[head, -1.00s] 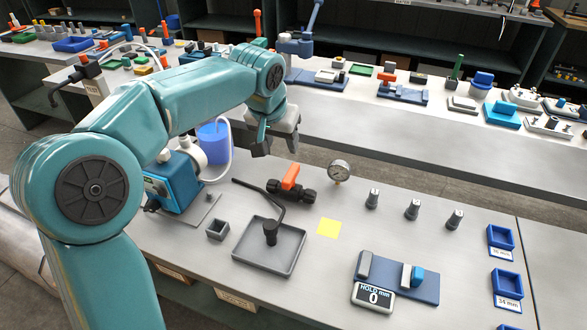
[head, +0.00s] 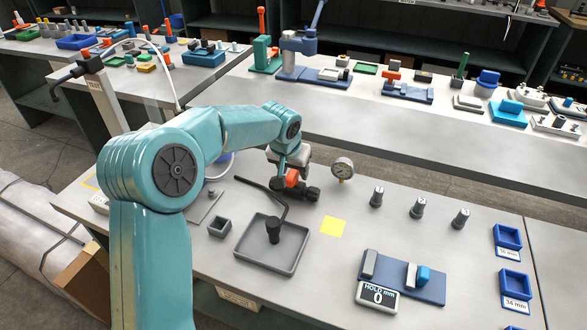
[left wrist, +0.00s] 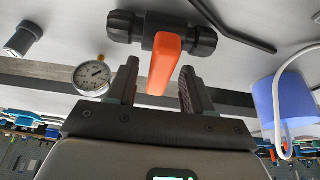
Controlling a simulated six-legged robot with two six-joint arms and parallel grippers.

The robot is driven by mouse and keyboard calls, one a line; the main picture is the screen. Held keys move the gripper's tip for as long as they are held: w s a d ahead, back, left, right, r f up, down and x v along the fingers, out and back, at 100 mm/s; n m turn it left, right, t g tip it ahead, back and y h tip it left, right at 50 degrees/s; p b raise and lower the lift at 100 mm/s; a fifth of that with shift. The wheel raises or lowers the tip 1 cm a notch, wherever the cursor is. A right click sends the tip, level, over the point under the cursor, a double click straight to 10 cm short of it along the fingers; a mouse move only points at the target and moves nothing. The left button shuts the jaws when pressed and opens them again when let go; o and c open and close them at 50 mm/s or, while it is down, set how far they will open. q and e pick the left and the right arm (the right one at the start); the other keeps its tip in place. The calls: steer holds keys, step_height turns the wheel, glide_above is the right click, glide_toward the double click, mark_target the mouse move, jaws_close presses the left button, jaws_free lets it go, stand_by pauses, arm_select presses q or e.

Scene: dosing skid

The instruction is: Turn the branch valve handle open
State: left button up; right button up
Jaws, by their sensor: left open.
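The branch valve has a dark body (head: 311,193) and an orange handle (head: 292,178); it stands on the bench beyond the grey tray. In the left wrist view the valve body (left wrist: 126,26) lies across the top and the orange handle (left wrist: 165,60) points down toward the palm. My left gripper (left wrist: 159,68) is open, with one finger on each side of the handle. Gaps show between the handle and both fingers, so I see no grip. In the head view my left gripper (head: 289,163) is over the valve and partly hides it. My right gripper is not in view.
A pressure gauge (head: 342,168) stands just right of the valve, near a finger in the left wrist view. A blue container (left wrist: 284,103) with a white tube is close by. A yellow note (head: 332,227) lies on the bench.

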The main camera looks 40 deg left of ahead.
arm_select(q)
jaws_close()
